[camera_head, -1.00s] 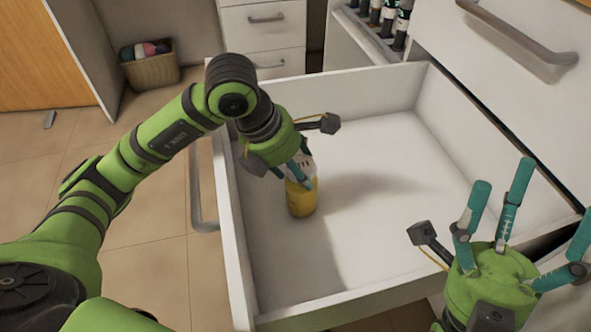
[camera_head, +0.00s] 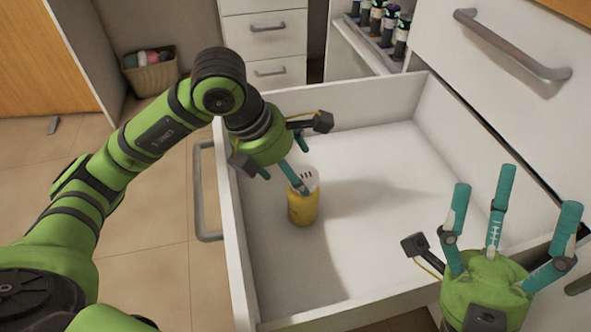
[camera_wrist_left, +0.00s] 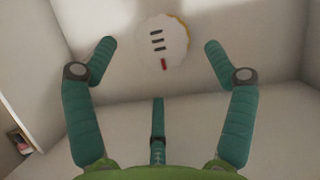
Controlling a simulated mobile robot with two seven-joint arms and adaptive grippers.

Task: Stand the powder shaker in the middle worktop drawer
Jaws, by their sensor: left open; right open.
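The powder shaker (camera_head: 303,207) is a yellow container with a white top. It stands upright on the floor of the open worktop drawer (camera_head: 370,235), towards the drawer's left side. My left gripper (camera_head: 298,168) is open just above and behind the shaker, with one finger in front of part of its top. In the left wrist view the shaker's round white top (camera_wrist_left: 163,42) shows beyond the spread fingers, with dark slots and a red mark. The fingers are clear of it there. My right gripper (camera_head: 500,215) is open and empty, fingers up, by the drawer's front right corner.
The rest of the drawer floor is bare. A rack of dark bottles (camera_head: 380,25) stands at the back. A grey handle (camera_head: 512,45) is on the upper right front. A basket of coloured balls (camera_head: 150,70) sits on the floor at the far left.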

